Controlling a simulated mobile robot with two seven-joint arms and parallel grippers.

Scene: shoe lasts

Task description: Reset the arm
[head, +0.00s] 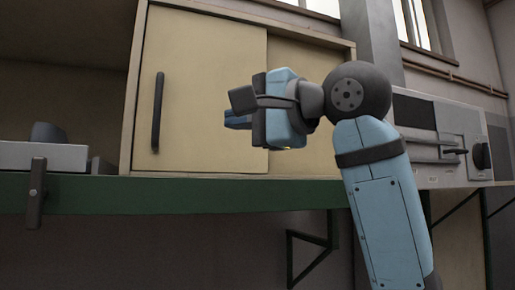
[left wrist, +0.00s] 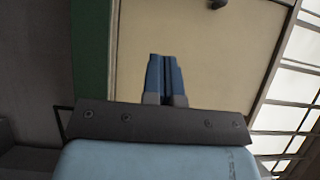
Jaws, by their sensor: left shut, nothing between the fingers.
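My left arm rises from the lower right of the head view, light blue with dark joints. Its wrist is bent so that the left gripper (head: 237,119) points to the left, in front of the sliding-door cabinet. In the left wrist view the two blue fingers of the gripper (left wrist: 165,58) lie side by side, shut with nothing between them. They point at the cabinet's beige door (left wrist: 205,70). My right gripper is in neither view.
The cabinet's sliding door (head: 205,90) has a dark handle (head: 157,112). It stands above a green-edged shelf (head: 180,195). An open bay with a grey-white device (head: 45,155) is at left. A grey machine with a knob (head: 440,135) is at right, behind the arm.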

